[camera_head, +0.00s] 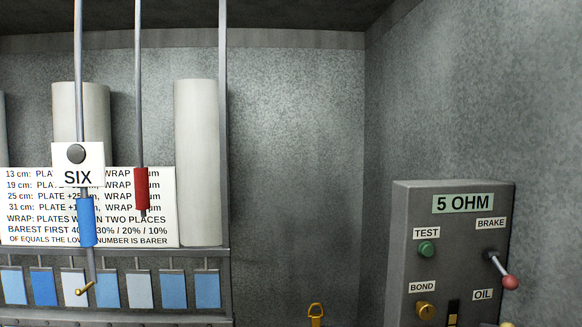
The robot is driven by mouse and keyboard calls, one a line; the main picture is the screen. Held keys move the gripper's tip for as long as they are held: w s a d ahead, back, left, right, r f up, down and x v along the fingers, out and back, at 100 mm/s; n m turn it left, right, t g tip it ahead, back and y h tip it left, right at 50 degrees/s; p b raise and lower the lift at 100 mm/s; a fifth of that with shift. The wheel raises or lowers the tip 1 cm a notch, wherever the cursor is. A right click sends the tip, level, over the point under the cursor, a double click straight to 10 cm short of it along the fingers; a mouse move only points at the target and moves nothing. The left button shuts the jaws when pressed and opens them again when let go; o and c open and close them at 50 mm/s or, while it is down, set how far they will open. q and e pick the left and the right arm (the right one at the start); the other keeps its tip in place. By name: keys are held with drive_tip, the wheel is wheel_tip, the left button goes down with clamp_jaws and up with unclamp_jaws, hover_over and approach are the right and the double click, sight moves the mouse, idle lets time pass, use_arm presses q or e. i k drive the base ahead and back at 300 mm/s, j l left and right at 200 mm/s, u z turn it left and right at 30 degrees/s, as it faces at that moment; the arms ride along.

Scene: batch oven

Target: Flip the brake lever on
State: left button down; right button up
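The brake lever (501,268) is on a grey control box (455,225) at the right. Its metal shaft starts at a dark base below the "BRAKE" label and slants down to the right, ending in a pinkish-red knob (509,282). The knob sits to the right of the "OIL" label. Neither of my grippers shows in the head view, and nothing touches the lever.
At the left are hanging rods, a text sign (160,231) and several blue and white tags.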

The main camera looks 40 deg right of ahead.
sight(510, 283)
drive_tip(key=z, duration=2.3)
